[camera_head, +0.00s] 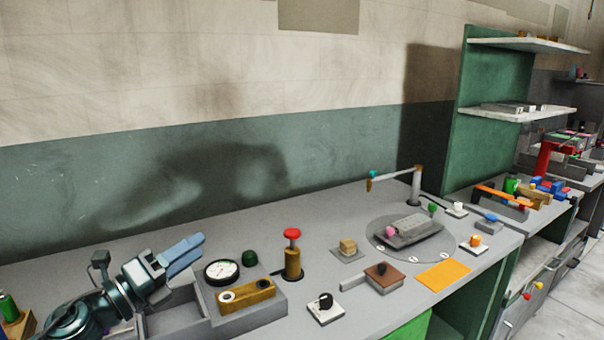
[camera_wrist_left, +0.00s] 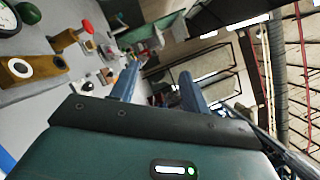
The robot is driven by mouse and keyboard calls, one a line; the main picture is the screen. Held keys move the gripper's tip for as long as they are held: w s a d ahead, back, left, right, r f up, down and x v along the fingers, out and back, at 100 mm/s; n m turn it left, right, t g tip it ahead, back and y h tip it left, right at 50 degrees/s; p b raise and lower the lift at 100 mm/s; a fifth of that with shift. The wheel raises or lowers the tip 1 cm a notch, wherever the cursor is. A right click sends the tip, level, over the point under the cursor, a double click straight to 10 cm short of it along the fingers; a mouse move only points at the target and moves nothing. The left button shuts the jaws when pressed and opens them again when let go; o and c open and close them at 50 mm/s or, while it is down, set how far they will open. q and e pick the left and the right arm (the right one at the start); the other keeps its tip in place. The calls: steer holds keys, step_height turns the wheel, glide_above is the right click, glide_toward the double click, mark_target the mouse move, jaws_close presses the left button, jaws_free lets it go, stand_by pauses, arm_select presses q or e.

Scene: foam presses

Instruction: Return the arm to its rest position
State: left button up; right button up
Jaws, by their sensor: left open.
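My left gripper (camera_head: 188,254) is at the left of the bench in the head view, raised above a grey tray (camera_head: 160,324). Its blue fingers point right and slightly up. In the left wrist view its two blue fingers (camera_wrist_left: 158,90) stand apart with nothing between them, so it is open and empty. The left arm (camera_head: 85,318) comes in from the lower left corner. The right gripper does not show in either view.
Right of the gripper are a dial gauge (camera_head: 221,272), a brass block (camera_head: 247,293) and a red-topped post (camera_head: 292,255). A round plate (camera_head: 386,250), an orange mat (camera_head: 444,275) and a small crane post (camera_head: 415,187) stand farther right. The bench's back strip is clear.

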arm_select(q)
steer(key=s+a+f+n+g+y, duration=0.15)
steer(key=s+f+n+y, duration=0.35)
steer(key=f+n+y, duration=0.5)
steer(key=s+a+f+n+g+y, duration=0.15)
steer(key=s+f+n+y, duration=0.4)
steer(key=n, duration=0.95)
steer(key=s+d+f+n+g+h, duration=0.1)
steer(key=s+f+n+g+h, duration=0.2)
steer(key=s+f, duration=0.45)
steer(key=s+d+f+n+g, duration=0.2)
steer(key=s+f+n+g, duration=0.3)
steer(key=s, duration=0.6)
steer(key=w+d+f+m+t+h+b, duration=0.3)
steer(key=w+d+f+t+b, duration=0.2)
steer(key=f, duration=0.5)
steer(key=shift+w+d+f+t, duration=0.15)
steer(key=shift+w+d+t, duration=0.15)
steer(key=shift+d+t, duration=0.25)
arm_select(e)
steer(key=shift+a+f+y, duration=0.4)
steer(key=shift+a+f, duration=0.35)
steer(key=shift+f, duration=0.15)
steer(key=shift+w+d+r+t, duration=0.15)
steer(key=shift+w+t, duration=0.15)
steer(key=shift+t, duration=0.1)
arm_select(q)
steer(key=shift+d, duration=0.15)
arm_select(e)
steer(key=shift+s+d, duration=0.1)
